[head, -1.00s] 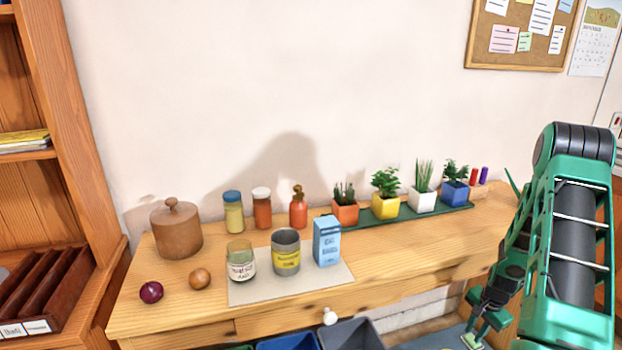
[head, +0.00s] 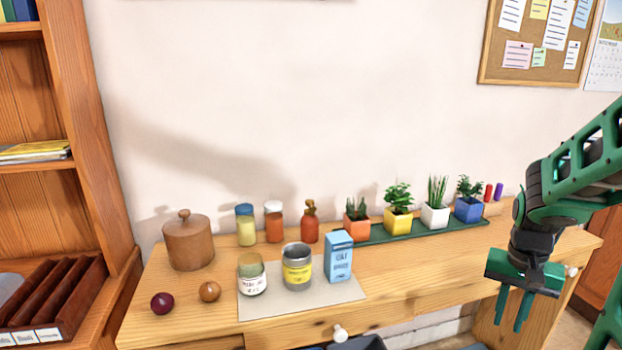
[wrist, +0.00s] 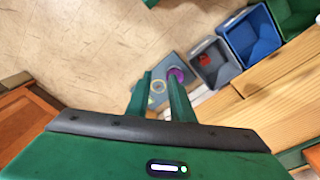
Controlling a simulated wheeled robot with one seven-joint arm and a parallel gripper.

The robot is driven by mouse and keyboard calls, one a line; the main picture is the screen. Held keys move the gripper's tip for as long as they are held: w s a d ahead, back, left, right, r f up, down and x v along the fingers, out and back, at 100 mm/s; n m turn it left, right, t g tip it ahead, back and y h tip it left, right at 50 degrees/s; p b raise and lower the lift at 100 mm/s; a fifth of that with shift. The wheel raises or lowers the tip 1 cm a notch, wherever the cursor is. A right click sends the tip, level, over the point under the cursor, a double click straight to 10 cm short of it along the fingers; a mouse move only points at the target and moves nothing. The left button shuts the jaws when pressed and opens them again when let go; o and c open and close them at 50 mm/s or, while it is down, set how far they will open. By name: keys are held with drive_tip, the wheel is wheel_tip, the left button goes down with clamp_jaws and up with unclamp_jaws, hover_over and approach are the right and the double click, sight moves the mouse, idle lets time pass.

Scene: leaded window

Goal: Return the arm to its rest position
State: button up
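My arm reaches in from the right edge of the head view, bent downward at the wrist. My gripper (head: 508,326) hangs in front of the right end of the wooden bench (head: 440,270), fingers pointing down. The two fingers stand apart, with nothing held between them.
On the bench are a brown lidded pot (head: 188,243), jars, a tin (head: 297,270), a blue carton (head: 339,258) and several potted plants on a green strip (head: 380,235). Grey (wrist: 222,73) and blue (wrist: 256,48) bins stand below.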

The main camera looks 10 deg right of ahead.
drive_tip(key=s+a+r+n, duration=0.1)
drive_tip(key=s+a+r, duration=0.1)
drive_tip(key=s+a, duration=0.2)
drive_tip(key=s+a+r+n+y, duration=0.1)
drive_tip(key=s+a+r+n, duration=0.1)
drive_tip(key=s, duration=0.5)
drive_tip(key=a+r, duration=0.1)
drive_tip(key=a, duration=0.1)
drive_tip(key=shift+s+a+r, duration=0.3)
drive_tip(key=shift+s+a, duration=0.15)
drive_tip(key=shift+s, duration=0.1)
clamp_jaws()
